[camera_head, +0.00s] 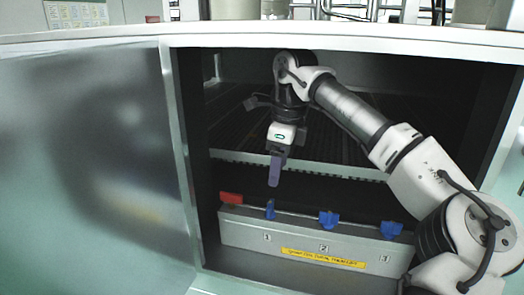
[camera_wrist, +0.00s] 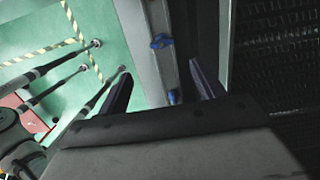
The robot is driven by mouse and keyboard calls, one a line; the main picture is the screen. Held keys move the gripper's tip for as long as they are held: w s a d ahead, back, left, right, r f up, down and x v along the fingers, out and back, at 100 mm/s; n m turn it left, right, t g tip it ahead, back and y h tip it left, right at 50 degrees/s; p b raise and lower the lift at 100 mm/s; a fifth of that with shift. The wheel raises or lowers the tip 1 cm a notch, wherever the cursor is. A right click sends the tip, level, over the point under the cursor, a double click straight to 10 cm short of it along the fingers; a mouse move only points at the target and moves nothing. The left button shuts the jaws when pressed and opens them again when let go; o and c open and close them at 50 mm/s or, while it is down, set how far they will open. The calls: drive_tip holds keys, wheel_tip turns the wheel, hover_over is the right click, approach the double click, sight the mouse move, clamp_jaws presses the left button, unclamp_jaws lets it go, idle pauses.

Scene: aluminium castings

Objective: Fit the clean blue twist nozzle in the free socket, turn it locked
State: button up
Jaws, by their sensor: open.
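In the head view, a grey manifold box (camera_head: 300,241) with sockets numbered 1, 2 and 3 stands low in the open cabinet. A slim blue piece (camera_head: 270,209) stands upright above number 1. A wider blue piece (camera_head: 328,219) is above number 2, and another blue piece (camera_head: 391,229) is above number 3. I cannot tell a free socket or a clean nozzle. My gripper (camera_head: 275,180) hangs above the box, near number 1, touching nothing. In the wrist view, my gripper (camera_wrist: 160,80) is open and empty, with blue pieces (camera_wrist: 161,41) (camera_wrist: 173,97) seen beyond and between its fingers.
A red handle (camera_head: 231,198) sits at the box's left end. A yellow label (camera_head: 323,258) is on its front. A slatted shelf (camera_head: 310,165) lies behind my gripper. The cabinet door (camera_head: 85,160) stands open at left; the frame edges bound the opening.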

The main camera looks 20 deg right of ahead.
sight(270, 203)
drive_tip(key=f, duration=0.4)
drive_tip(key=w+a+f+p, duration=0.1)
drive_tip(key=f, duration=0.3)
drive_tip(key=f+p, duration=0.1)
drive_tip(key=f, duration=0.2)
drive_tip(key=shift+w+a+f, duration=0.15)
drive_tip(key=shift+w+f, duration=0.05)
drive_tip(key=shift+f, duration=0.2)
drive_tip(key=shift+c, duration=0.2)
drive_tip(key=c, duration=1)
drive_tip(key=n+p, duration=0.1)
drive_tip(key=n, duration=0.3)
drive_tip(key=shift+r+g, duration=0.1)
drive_tip(key=shift+g, duration=0.2)
drive_tip(key=shift+n, duration=1.2)
drive_tip(key=n, duration=0.3)
drive_tip(key=shift+g+p, duration=0.3)
drive_tip(key=shift+p, duration=0.05)
drive_tip(key=n, duration=0.3)
